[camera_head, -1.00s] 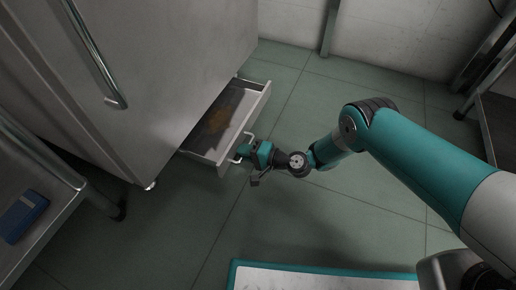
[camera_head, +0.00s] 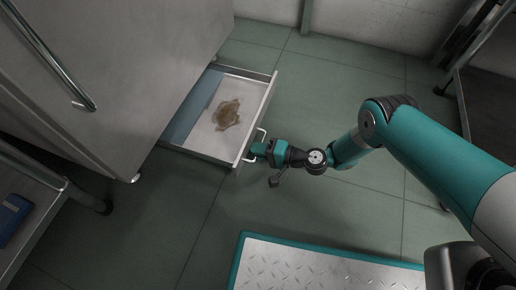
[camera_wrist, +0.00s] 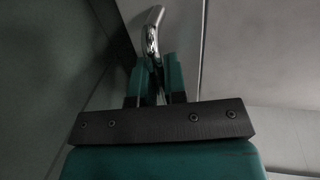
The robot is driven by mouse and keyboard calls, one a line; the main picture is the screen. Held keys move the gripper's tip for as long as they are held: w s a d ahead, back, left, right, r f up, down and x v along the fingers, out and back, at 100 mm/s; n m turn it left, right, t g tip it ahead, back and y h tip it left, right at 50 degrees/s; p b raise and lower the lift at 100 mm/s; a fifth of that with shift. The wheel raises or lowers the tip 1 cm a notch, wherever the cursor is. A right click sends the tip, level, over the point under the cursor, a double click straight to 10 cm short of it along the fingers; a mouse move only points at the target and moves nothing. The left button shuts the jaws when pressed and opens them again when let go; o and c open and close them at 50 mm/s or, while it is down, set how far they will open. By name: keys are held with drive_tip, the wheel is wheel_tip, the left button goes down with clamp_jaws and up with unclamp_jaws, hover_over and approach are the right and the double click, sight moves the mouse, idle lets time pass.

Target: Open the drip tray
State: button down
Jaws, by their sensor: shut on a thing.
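The drip tray (camera_head: 205,148) is a shallow metal drawer at the foot of the steel oven, pulled well out over the floor. A brown stain (camera_head: 227,114) lies on its pale bottom, with a blue-grey strip nearer the oven. Its bar handle (camera_head: 262,133) is on the front face, and the handle also shows as a chrome bar in the wrist view (camera_wrist: 151,38). My gripper (camera_head: 256,150) is at the near end of that handle. In the wrist view its two teal fingers (camera_wrist: 158,82) are closed around the handle bar.
The steel oven (camera_head: 120,60) with a long door handle (camera_head: 50,55) stands at the left. A lower shelf with a blue object (camera_head: 12,218) is at the far left. A teal-edged tread plate (camera_head: 325,268) lies in front.

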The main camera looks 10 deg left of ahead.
drive_tip(key=c, duration=1.2)
unclamp_jaws()
drive_tip(key=shift+w, duration=0.1)
drive_tip(key=p+v, duration=0.8)
drive_tip(key=v, duration=0.9)
drive_tip(key=shift+d, duration=0.2)
